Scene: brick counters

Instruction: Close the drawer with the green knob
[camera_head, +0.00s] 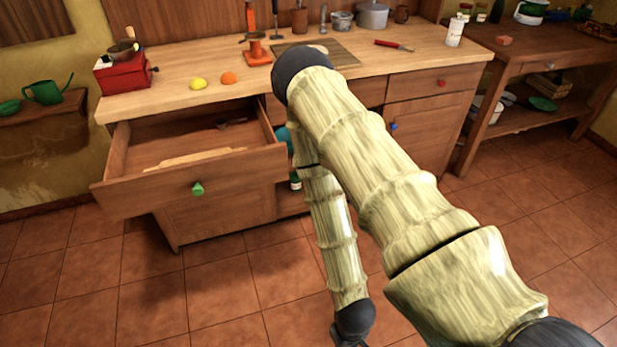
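The drawer with the green knob (197,188) is the wide wooden drawer (130,190) at the left of the counter. It is pulled well out and stands open. Inside it lie a pale flat wooden piece (195,157) and a small dark item (230,122) that I cannot make out. My arm crosses the middle of the view, bends at the counter edge and hangs down to the right of the drawer, apart from the knob. My wrist is at the bottom edge; my gripper's fingers are beyond the frame.
The wooden counter (170,95) holds a red grinder (124,74), a lemon (198,84), an orange (228,78) and a cutting board (345,53). A closed drawer with a red knob (441,83) is at the right. The tiled floor (150,280) before the open drawer is clear.

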